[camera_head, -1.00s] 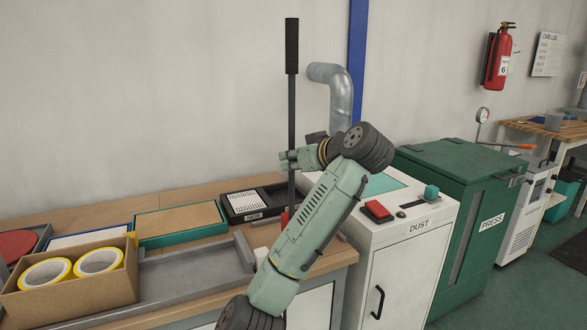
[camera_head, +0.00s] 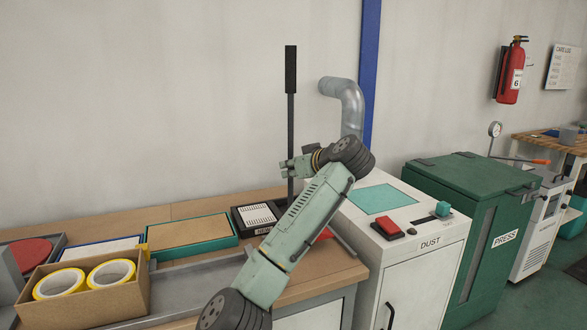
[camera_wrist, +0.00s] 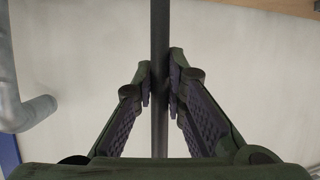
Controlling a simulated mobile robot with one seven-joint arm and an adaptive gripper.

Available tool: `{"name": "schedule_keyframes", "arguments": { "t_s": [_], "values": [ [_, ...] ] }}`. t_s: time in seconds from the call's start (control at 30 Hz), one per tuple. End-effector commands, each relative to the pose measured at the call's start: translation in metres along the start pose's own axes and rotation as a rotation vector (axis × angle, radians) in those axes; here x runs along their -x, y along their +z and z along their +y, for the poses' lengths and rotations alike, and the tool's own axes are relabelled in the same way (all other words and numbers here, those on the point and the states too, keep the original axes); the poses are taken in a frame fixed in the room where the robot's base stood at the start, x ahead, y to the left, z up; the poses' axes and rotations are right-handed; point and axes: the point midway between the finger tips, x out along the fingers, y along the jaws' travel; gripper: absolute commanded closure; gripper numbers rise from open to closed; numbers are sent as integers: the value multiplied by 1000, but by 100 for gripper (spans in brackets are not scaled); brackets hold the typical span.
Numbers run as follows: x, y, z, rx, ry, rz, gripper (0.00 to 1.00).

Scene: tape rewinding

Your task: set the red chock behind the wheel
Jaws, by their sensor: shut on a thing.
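My gripper (camera_head: 290,168) is shut on a dark upright rod (camera_head: 291,118) with a thick black grip at its top. The wrist view also shows the rod (camera_wrist: 160,45) between the two fingers (camera_wrist: 160,88). The rod's lower end is hidden behind my arm. A small red piece (camera_head: 325,234) shows beside my arm at the right end of the bench; most of it is covered, and I cannot tell if it is the chock or if it joins the rod. I cannot make out the wheel.
The wooden bench (camera_head: 320,272) carries a cardboard box (camera_head: 130,299) with yellow-edged tape rolls, shallow trays and a black tray (camera_head: 240,226). A white DUST cabinet (camera_head: 350,213) and a green PRESS cabinet (camera_head: 440,174) stand at right. A metal pipe (camera_head: 352,100) rises behind.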

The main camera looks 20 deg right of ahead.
Motion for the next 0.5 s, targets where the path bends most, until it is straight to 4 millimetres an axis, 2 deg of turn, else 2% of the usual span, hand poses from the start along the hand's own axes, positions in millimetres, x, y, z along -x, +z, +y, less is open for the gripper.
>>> {"name": "schedule_keyframes", "arguments": {
  "t_s": [0.1, 0.5],
  "values": [
    [-5, -8, 1, 4, 0, 7, 100],
    [-17, 24, 1, 3, 2, 8, 100]
  ]
}}
